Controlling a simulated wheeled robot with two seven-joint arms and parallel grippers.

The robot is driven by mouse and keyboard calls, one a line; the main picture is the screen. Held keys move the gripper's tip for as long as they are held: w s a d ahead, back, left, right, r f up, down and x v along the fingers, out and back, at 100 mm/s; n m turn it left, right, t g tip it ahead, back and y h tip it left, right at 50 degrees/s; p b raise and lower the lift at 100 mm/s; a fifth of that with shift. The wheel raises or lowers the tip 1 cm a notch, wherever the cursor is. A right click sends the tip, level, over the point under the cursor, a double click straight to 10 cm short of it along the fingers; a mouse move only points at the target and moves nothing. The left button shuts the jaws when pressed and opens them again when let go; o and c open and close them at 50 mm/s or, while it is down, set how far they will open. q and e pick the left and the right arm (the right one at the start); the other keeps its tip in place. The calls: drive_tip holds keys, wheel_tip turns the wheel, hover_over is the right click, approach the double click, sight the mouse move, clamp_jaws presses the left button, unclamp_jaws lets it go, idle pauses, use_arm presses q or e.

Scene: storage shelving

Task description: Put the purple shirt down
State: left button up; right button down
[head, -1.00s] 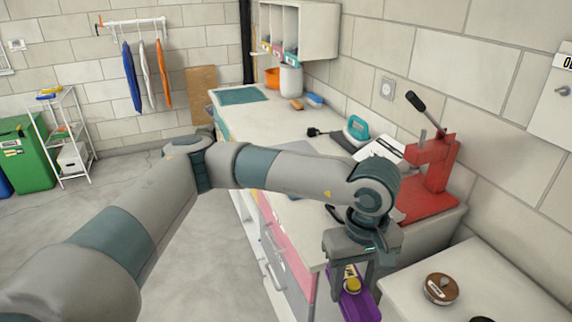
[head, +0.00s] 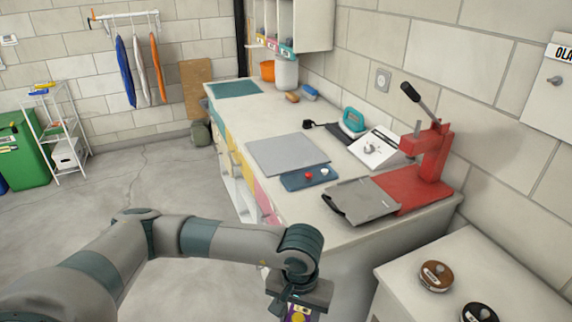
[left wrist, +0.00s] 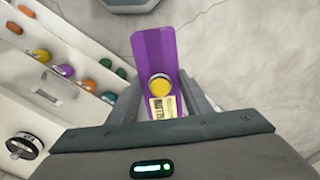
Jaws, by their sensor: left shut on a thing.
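The purple shirt (left wrist: 153,50) is held in my left gripper (left wrist: 158,100). It looks like a long, narrow purple piece with a round yellow part and a small printed label. In the left wrist view the gripper's fingers close on it from both sides near the label, and its far end sticks out over grey floor. In the head view my left gripper (head: 298,309) is at the bottom edge, left of the small white cabinet. Only a sliver of the purple shirt shows there; the rest is cut off. My right gripper is not in view.
The long worktop (head: 243,122) holds a grey plate (head: 287,154), a blue tray (head: 309,177) and a red press (head: 432,155). A white cabinet (head: 400,277) at right holds round rolls (head: 436,275). Several shirts hang on a wall rack (head: 125,17). Floor at left is open.

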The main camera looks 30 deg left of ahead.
use_arm(q)
drive_tip(key=shift+m, duration=0.8)
drive_tip(key=s+a+f, duration=0.2)
drive_tip(key=shift+a+f, duration=0.2)
drive_tip(key=shift+f, duration=0.2)
